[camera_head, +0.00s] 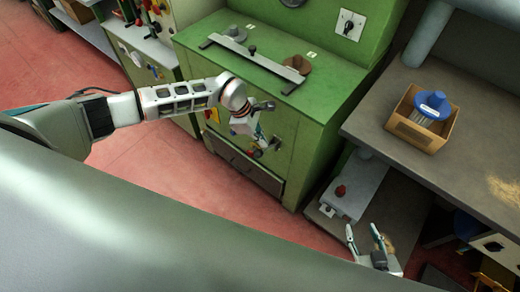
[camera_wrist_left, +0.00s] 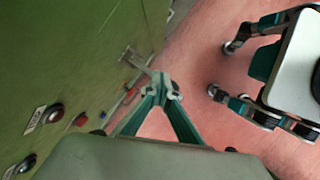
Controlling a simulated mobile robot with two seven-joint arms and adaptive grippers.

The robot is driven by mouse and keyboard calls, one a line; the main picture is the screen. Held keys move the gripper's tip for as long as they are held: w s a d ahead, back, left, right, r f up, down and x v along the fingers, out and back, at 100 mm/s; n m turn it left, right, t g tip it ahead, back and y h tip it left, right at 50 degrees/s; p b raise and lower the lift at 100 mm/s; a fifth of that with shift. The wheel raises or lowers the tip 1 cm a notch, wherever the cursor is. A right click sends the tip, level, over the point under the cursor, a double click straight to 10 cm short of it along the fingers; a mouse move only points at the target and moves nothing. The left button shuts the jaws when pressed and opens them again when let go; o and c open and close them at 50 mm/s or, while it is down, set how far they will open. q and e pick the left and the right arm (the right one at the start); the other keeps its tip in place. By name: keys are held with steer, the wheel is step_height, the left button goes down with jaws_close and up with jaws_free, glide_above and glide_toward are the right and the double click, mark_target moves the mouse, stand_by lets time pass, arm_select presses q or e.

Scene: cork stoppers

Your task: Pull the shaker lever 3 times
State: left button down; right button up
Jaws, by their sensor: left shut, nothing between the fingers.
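A grey metal lever (camera_wrist_left: 136,60) with a crosspiece at its end stands out from the front of the green machine (camera_head: 325,105) in the left wrist view. My left gripper (camera_wrist_left: 161,88) is shut and empty. In that view its teal fingertips lie just below the lever's end; I cannot tell if they touch it. In the head view my left gripper (camera_head: 260,138) hangs in front of the machine's front panel, partly hidden by its own wrist. My right gripper (camera_head: 364,236) is open and empty at the lower right, its two fingers apart.
A long metal bar (camera_head: 255,63) with a black knob lies across the machine's top. Red and black buttons (camera_wrist_left: 54,112) sit on its front. A grey bench (camera_head: 378,88) with a cardboard box (camera_head: 408,130) stands at the right. The red floor (camera_head: 150,165) is open at the left.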

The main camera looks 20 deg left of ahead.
arm_select(q)
steer(key=shift+r, duration=0.1)
steer(key=r, duration=0.1)
steer(key=w+r+p, duration=0.1)
steer(key=w+d+r, duration=0.1)
steer(key=r, duration=0.1)
steer(key=shift+w+r, duration=0.1)
steer(key=shift+w, duration=0.05)
stand_by(0.9)
